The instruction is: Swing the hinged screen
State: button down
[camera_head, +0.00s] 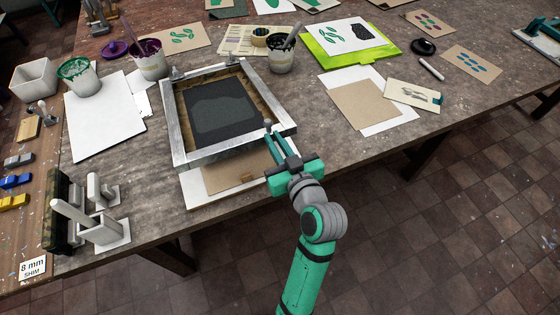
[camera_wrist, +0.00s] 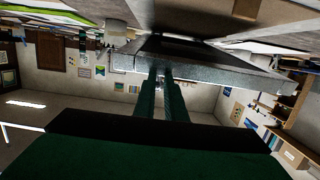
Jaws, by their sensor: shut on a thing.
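The hinged screen (camera_head: 182,142) is a grey metal frame around a brown mesh with a dark panel (camera_head: 222,105). It lies over the table's middle, with hinge clamps (camera_head: 178,72) along its far side. My gripper (camera_head: 270,130) is at the frame's front bar, near its right corner, with its fingers shut on it. The wrist view shows both green fingers (camera_wrist: 161,78) reaching the grey frame bar (camera_wrist: 215,70). The exact contact is partly hidden by the fingers. The frame appears low over the board; any gap beneath it is hard to judge.
A white sheet and brown card (camera_head: 225,178) stick out under the screen's front. Paint pots (camera_head: 150,62) and another pot (camera_head: 281,58) stand behind it. A white holder (camera_head: 105,230) stands at front left. Papers (camera_head: 370,103) lie to the right. The floor in front is clear.

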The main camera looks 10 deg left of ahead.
jog(key=shift+s+d+f, duration=0.15)
jog(key=shift+f, duration=1.1)
jog(key=shift+s+d+f, duration=0.2)
jog(key=shift+f, duration=1.1)
jog(key=shift+s+d+f, duration=0.15)
jog(key=shift+f, duration=1.1)
jog(key=shift+f, duration=0.1)
jog(key=shift+s+d+f, duration=0.15)
jog(key=shift+f, duration=1)
jog(key=c, duration=2)
grip_release()
jog(key=shift+c, duration=0.2)
